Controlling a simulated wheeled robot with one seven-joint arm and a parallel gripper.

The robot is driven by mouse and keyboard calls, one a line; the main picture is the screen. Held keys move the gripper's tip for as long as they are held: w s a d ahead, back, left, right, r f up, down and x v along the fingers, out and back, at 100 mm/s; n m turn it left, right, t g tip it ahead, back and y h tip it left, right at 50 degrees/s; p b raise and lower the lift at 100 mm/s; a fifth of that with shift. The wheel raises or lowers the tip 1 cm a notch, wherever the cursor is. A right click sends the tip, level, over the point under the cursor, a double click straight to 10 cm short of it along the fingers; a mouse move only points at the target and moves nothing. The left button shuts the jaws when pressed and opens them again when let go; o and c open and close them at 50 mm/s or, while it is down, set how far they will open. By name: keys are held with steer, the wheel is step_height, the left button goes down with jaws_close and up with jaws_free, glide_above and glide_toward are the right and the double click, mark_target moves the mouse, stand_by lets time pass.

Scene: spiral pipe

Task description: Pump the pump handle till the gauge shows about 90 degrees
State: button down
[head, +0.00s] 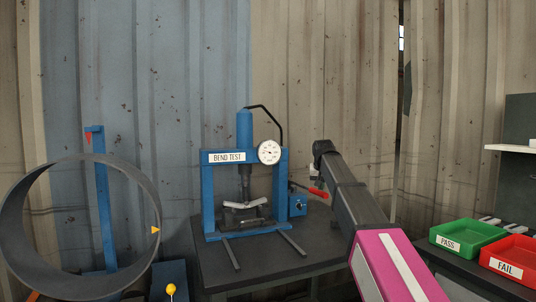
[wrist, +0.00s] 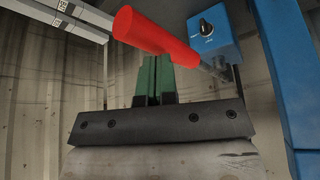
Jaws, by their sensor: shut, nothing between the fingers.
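The red pump handle (head: 318,192) sticks out to the right of the blue pump box (head: 298,204) in the head view. In the wrist view the handle (wrist: 155,36) crosses in front of my fingers, with the pump box (wrist: 213,30) behind it on the right. My gripper (wrist: 157,75) is shut and empty, its green fingers together and their ends hidden by the handle. Contact cannot be told. The round white gauge (head: 269,152) is on the press frame; its reading is too small to tell. A slightly bent grey strip (head: 245,205) lies under the ram (head: 245,183).
The blue press frame (head: 208,200) stands on a dark table (head: 265,275), left of my arm. A green PASS tray (head: 468,237) and a red FAIL tray (head: 512,258) are at right. A large dark ring (head: 15,210) stands at left. Corrugated wall is behind.

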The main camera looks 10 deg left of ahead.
steer(key=shift+f, duration=2.3)
steer(key=shift+r, duration=0.1)
step_height(320, 180, up, 18)
steer(key=w+a, duration=0.1)
steer(key=w, duration=0.1)
steer(key=shift+a, duration=0.2)
glide_above(321, 194)
steer(key=w, duration=0.2)
steer(key=shift+w+a+f, duration=0.1)
steer(key=shift+a+f, duration=0.05)
steer(key=shift+f, duration=4.75)
